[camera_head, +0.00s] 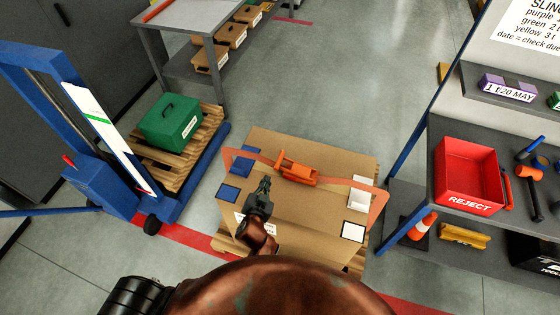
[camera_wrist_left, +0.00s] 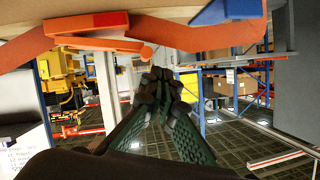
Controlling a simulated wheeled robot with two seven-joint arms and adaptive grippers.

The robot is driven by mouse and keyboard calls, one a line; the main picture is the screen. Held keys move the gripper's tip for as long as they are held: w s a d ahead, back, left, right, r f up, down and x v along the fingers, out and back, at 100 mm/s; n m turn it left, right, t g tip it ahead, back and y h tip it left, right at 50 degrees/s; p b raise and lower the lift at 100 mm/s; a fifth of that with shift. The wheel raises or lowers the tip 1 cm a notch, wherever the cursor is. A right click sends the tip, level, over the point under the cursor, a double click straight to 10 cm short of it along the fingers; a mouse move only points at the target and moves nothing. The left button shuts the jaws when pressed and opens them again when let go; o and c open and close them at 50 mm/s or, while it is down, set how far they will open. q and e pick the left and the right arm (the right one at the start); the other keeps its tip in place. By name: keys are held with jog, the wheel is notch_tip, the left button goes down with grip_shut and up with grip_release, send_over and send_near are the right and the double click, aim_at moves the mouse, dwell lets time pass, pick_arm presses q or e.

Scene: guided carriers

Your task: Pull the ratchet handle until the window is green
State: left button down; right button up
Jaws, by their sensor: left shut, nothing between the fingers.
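The orange ratchet (camera_head: 297,170) sits on an orange strap (camera_head: 363,187) across the top of a large cardboard carton (camera_head: 330,215). In the left wrist view the ratchet (camera_wrist_left: 85,28) is at the upper left, with a rounded knob at its right end. A small red patch shows on it; I cannot tell if this is the window. My left gripper (camera_head: 265,187) is above the carton, left of the ratchet and apart from it. Its fingertips (camera_wrist_left: 160,80) are together with nothing between them. My right gripper is not in view.
A blue lift truck (camera_head: 105,190) with a green case (camera_head: 170,122) on a pallet stands at left. At right, a shelf holds a red reject bin (camera_head: 468,170) and tools. A grey table (camera_head: 180,22) is behind. Floor between carton and shelf is clear.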

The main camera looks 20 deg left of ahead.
pick_arm(q)
jog(key=w+d+r+m+t+h, duration=0.1)
jog(key=w+d+r+t, duration=0.1)
jog(key=d+r, duration=0.2)
send_over(280, 161)
jog(key=s+d, duration=0.1)
jog(key=d, duration=0.1)
notch_tip(280, 161, down, 2)
jog(key=f, duration=0.1)
jog(key=a+f+b, duration=0.1)
jog(key=f, duration=0.2)
jog(key=shift+s+a, duration=0.2)
jog(key=shift+a, duration=0.05)
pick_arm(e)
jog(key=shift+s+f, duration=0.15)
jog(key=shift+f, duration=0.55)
pick_arm(q)
jog(key=shift+a, duration=0.1)
